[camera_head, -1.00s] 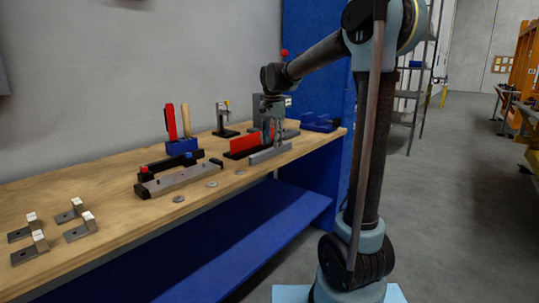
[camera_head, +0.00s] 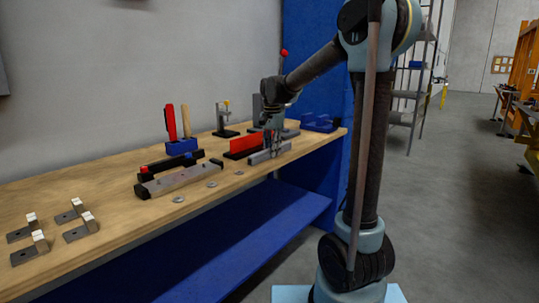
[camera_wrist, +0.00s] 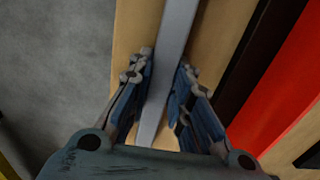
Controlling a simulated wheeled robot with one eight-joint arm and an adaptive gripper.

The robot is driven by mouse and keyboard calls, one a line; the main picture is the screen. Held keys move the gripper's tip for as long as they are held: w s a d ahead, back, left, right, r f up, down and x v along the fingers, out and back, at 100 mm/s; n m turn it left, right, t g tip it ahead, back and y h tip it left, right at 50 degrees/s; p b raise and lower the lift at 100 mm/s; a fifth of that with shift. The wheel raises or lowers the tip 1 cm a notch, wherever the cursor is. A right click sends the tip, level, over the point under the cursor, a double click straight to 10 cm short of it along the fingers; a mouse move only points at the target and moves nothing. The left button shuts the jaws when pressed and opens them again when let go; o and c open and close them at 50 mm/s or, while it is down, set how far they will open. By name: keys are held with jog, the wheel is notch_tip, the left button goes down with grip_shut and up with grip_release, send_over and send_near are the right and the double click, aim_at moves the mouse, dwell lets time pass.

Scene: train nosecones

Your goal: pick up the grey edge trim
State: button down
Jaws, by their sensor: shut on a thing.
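The grey edge trim (camera_head: 262,157) is a long, narrow grey bar near the front edge of the wooden bench. In the wrist view the trim (camera_wrist: 172,45) runs between my two fingers, from the top edge down toward the palm. My gripper (camera_head: 275,150) points down over the trim, and its fingers are shut on it. The wrist view shows a finger on each side of the trim (camera_wrist: 160,75). The trim appears to be at bench height; I cannot tell whether it touches the bench top.
A red piece (camera_head: 245,143) in a black holder stands just behind the trim. A long grey bar with black ends (camera_head: 180,179), several washers and several metal brackets (camera_head: 80,230) lie to the left. The bench (camera_head: 120,190) has its front edge close by.

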notch_tip(320, 180, up, 10)
dwell(0.6)
dwell(0.4)
